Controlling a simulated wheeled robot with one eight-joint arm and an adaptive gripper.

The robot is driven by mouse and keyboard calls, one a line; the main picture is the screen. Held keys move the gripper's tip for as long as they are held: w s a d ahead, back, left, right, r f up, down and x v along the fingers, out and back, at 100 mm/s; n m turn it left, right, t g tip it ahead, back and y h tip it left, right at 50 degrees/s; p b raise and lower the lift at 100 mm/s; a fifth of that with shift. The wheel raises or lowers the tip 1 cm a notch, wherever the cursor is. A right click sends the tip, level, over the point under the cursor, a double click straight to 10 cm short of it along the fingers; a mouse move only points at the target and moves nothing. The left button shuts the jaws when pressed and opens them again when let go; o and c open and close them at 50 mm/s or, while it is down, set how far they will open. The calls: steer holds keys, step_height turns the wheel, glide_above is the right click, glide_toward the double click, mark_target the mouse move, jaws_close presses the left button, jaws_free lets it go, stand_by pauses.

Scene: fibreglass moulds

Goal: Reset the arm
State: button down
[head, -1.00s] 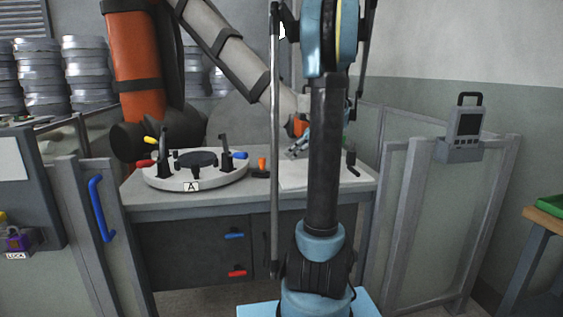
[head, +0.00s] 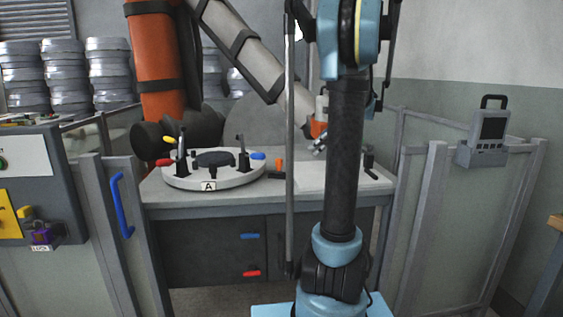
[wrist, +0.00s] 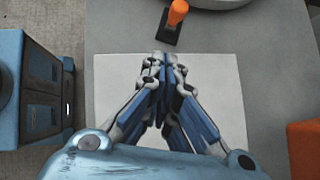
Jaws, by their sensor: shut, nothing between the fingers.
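My gripper (wrist: 165,62) is shut and empty in the wrist view, its blue and grey fingers together above a white sheet (wrist: 225,95) on the grey bench. In the head view my gripper (head: 319,147) is small and partly hidden behind my arm, above the right part of the bench (head: 190,212). My arm stands upright in front of the bench. I cannot tell the exact gap between the fingers and the sheet.
A round fixture marked A (head: 240,178) stands on the bench's left. An orange-handled tool (head: 279,168) is next to it; its orange handle (wrist: 178,12) shows in the wrist view. Fence panels (head: 420,230) flank the bench. A handheld panel (head: 489,135) hangs at right.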

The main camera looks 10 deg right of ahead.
steer(key=s+a+f+n+h, duration=0.25)
steer(key=s+f+n, duration=0.2)
steer(key=s, duration=0.35)
steer(key=s+a+f+n+g+h, duration=0.1)
steer(key=s+a+f+n, duration=0.35)
steer(key=s, duration=0.35)
steer(key=s+a+f+n+h, duration=0.25)
steer(key=s+n, duration=0.25)
steer(key=s, duration=0.4)
steer(key=s+d+f+n+h, duration=0.2)
steer(key=s+f+n, duration=0.4)
steer(key=f, duration=0.2)
steer(key=shift+s+f+n+t, duration=0.25)
steer(key=shift+n+t, duration=0.05)
steer(key=shift+n, duration=0.1)
